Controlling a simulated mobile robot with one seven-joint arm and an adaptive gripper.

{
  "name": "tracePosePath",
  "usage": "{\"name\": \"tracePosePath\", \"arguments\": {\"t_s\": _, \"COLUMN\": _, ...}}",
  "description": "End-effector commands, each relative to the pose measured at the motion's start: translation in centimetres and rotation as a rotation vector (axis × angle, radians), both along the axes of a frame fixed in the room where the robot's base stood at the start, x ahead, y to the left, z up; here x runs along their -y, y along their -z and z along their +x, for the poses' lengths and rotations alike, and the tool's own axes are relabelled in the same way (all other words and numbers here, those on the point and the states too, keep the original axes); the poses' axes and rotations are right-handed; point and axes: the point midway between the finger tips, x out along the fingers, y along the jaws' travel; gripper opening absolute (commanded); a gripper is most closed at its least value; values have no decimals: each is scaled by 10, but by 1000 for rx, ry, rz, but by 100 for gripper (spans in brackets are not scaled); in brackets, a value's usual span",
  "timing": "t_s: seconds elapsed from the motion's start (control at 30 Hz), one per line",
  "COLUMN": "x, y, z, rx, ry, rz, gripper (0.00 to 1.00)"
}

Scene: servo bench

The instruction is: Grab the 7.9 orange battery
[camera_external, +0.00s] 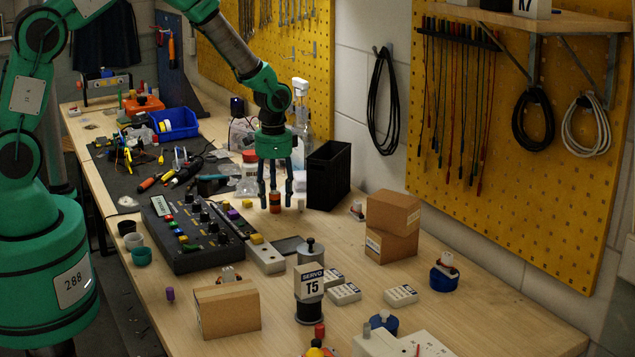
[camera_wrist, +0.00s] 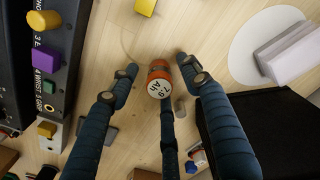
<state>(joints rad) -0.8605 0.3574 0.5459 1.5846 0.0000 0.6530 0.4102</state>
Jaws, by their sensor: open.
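The orange battery (camera_wrist: 159,88) stands upright on the wooden bench, its pale top marked "7.9" in the wrist view. In the external view the same orange battery (camera_external: 275,203) shows low between my fingers. My gripper (camera_wrist: 155,85) is open, with fingers to the left and right of the battery and a third finger below it in the picture. Gaps show between the side fingers and the battery. In the external view my gripper (camera_external: 276,204) points straight down around it.
A black control box (camera_external: 195,232) with knobs lies to the left. A tall black bin (camera_external: 329,175) stands close on the right. Cardboard boxes (camera_external: 392,230), a servo cylinder (camera_external: 310,285) and white keypads (camera_external: 344,293) stand nearer the camera.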

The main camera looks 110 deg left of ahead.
Motion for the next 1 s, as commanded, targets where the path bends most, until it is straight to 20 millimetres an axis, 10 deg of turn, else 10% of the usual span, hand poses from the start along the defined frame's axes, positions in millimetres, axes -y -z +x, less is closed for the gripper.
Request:
{"name": "tracePosePath", "arguments": {"t_s": 0.27, "x": 0, "y": 0, "z": 0, "rx": 0, "ry": 0, "rz": 0, "gripper": 47}}
{"name": "tracePosePath", "arguments": {"t_s": 0.5, "x": 0, "y": 0, "z": 0, "rx": 0, "ry": 0, "rz": 0, "gripper": 0}}
{"name": "tracePosePath", "arguments": {"t_s": 1.0, "x": 0, "y": -12, "z": 0, "rx": 0, "ry": 0, "rz": 0, "gripper": 0}}
